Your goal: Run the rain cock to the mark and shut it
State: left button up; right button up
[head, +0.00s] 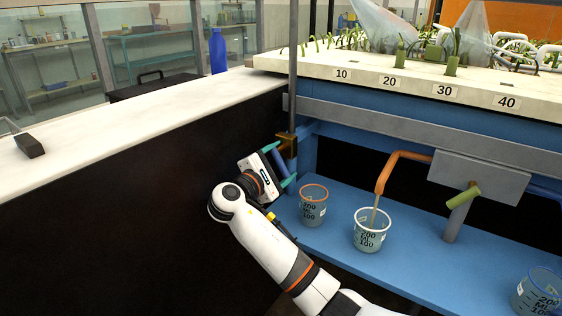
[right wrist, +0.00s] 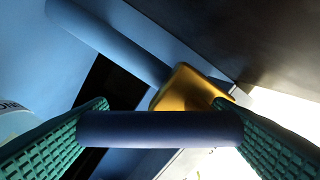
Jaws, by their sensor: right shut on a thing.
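My right gripper (head: 279,186) has its green ridged fingers closed on the blue bar handle of the rain cock (head: 281,162). In the right wrist view the bar (right wrist: 160,129) lies across between both fingers, beside the brass cock body (right wrist: 188,92). The brass body (head: 287,145) sits on a dark upright pipe. An orange spout (head: 386,172) ends over a white-rimmed beaker (head: 371,241), and a thin pale stream runs from it into the beaker. The beaker carries 100 and 200 marks; its exact level is hard to read. My left gripper is not in view.
An orange-rimmed beaker (head: 313,212) stands on the blue shelf (head: 420,262) close to my right gripper. A blue-rimmed beaker (head: 538,294) stands at far right. A yellow-green lever (head: 463,195) tops a grey pipe. A flume ledge with labels 10 to 40 (head: 390,82) overhangs the shelf.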

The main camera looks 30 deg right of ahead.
jog(key=shift+w+a+f+m, duration=0.1)
jog(key=shift+w+f+m, duration=0.1)
jog(key=shift+m, duration=0.6)
jog(key=shift+w+a+f+m, duration=0.1)
jog(key=shift+w+m, duration=0.05)
jog(key=shift+m, duration=0.65)
jog(key=shift+w+a+f+m+b, duration=0.15)
jog(key=shift+m+b, duration=0.25)
jog(key=shift+m, duration=0.6)
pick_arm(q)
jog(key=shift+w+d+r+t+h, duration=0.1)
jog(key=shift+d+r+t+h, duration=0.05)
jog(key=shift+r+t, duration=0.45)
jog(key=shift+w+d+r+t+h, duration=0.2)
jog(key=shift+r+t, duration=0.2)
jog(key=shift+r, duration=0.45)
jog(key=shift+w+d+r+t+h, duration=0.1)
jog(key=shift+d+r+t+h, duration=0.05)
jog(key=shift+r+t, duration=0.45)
pick_arm(e)
jog(key=shift+w+m, duration=0.25)
jog(key=shift+m, duration=0.55)
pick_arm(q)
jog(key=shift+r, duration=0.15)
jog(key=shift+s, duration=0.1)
pick_arm(e)
jog(key=o, duration=1.4)
